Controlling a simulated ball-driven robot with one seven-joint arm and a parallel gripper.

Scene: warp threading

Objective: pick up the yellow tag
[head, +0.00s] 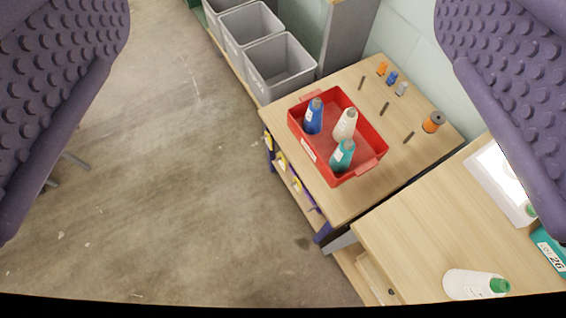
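My gripper (283,120) shows as two purple, studded finger pads at the left and right edges, wide apart with nothing between them. Small yellow patches show at the left side of the wooden table with the red tray. One yellow patch (281,159) is near the upper part of that side and another yellow patch (296,184) is just below it. They are too small to tell whether either is the yellow tag. My gripper is well apart from them.
A red tray (340,178) holds a blue, a white and a teal cone. Small spools and dark rods lie beside it. A nearer wooden table (420,240) carries a white cone (475,285). Grey bins (280,65) stand behind. The floor at left is mostly clear.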

